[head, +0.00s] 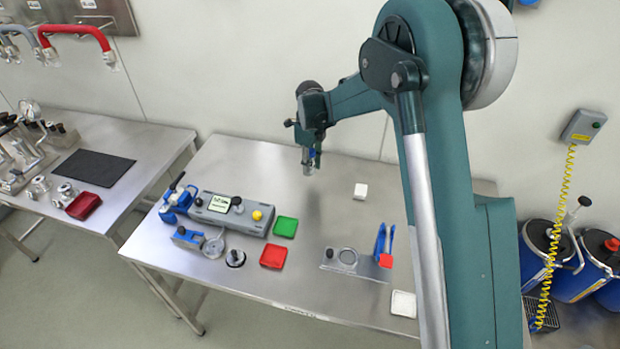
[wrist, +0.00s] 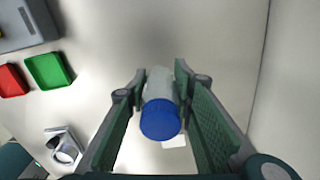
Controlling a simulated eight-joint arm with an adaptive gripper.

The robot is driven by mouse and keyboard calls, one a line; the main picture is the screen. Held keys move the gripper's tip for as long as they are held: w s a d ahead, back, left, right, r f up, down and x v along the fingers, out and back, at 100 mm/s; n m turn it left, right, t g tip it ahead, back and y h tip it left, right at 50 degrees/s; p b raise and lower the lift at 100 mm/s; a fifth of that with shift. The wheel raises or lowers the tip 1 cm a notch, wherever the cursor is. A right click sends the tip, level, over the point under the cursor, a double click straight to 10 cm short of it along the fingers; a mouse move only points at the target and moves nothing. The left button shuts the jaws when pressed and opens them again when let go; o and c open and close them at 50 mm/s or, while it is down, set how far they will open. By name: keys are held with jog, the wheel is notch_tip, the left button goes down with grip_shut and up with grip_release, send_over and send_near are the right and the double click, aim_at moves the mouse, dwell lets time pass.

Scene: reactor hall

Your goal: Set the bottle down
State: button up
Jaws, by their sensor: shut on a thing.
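The bottle (wrist: 161,108) has a blue cap and a pale, greyish body. In the wrist view it sits between the two green fingers of my gripper (wrist: 160,78), cap toward the camera. My gripper (head: 313,150) is shut on it. In the head view the bottle (head: 308,169) is small and hangs below my gripper, roughly upright, over the back part of the steel table (head: 330,205). It appears to be above the tabletop, but the gap under its base is hard to judge.
A white block (head: 360,190) stands to the right of the bottle. A grey instrument (head: 230,214), a green tray (head: 285,227) and a red tray (head: 272,256) are at front left. A metal ring holder (head: 345,260) and white tray (head: 403,304) are at front right. Bare steel surrounds the bottle.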

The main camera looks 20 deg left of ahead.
aim_at(310, 184)
jog(key=shift+f, duration=1.15)
jog(key=shift+f, duration=1.9)
jog(key=shift+f, duration=0.2)
jog(key=o, duration=0.8)
jog(key=shift+c, duration=0.2)
jog(key=shift+r, duration=0.2)
notch_tip(310, 184, up, 12)
jog(key=shift+r, duration=0.1)
